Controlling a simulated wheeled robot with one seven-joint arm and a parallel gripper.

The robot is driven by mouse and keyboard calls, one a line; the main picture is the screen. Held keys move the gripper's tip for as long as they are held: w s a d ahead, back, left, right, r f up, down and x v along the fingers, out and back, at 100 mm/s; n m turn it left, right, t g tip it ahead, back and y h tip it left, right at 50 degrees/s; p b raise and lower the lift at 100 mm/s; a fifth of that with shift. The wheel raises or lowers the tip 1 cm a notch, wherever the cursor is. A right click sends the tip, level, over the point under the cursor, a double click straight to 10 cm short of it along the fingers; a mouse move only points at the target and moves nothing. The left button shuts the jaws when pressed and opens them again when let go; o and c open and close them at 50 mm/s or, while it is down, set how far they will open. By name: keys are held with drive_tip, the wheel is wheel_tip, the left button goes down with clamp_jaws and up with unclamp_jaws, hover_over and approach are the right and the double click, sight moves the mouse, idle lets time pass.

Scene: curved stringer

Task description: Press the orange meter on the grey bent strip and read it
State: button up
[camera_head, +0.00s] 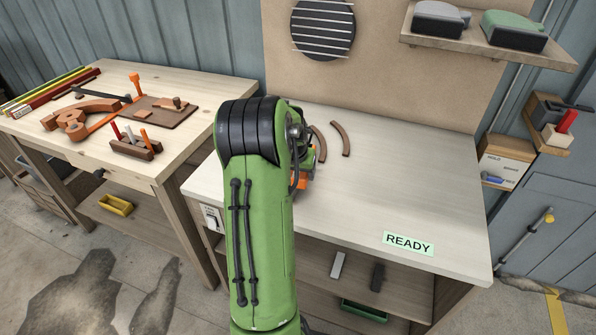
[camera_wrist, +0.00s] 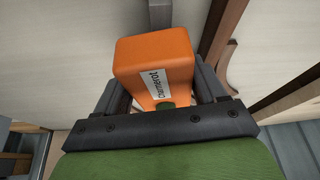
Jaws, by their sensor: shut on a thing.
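The orange meter (camera_wrist: 158,62) is held between the two dark fingers of my gripper (camera_wrist: 162,84) in the wrist view. A white label with upside-down lettering shows on its side. In the head view only a bit of the orange meter (camera_head: 299,182) shows beside my green arm, over the pale bench. I cannot make out a grey bent strip. A grey-brown piece (camera_wrist: 160,14) shows at the top edge of the wrist view, just past the meter; I cannot tell what it is or whether the meter touches it.
Two brown curved strips (camera_head: 341,138) are on the pale bench (camera_head: 420,185), right of my arm; brown lengths (camera_wrist: 222,28) also show in the wrist view. A READY sign (camera_head: 408,243) is near the front edge. The bench's right side is clear. A tool-covered table (camera_head: 85,150) stands left.

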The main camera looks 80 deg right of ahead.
drive_tip(key=shift+f+b, duration=0.35)
drive_tip(key=shift+f, duration=0.05)
idle(1.2)
drive_tip(key=shift+r, duration=0.1)
wheel_tip(320, 180, up, 7)
drive_tip(key=p, duration=0.5)
idle(0.8)
idle(0.3)
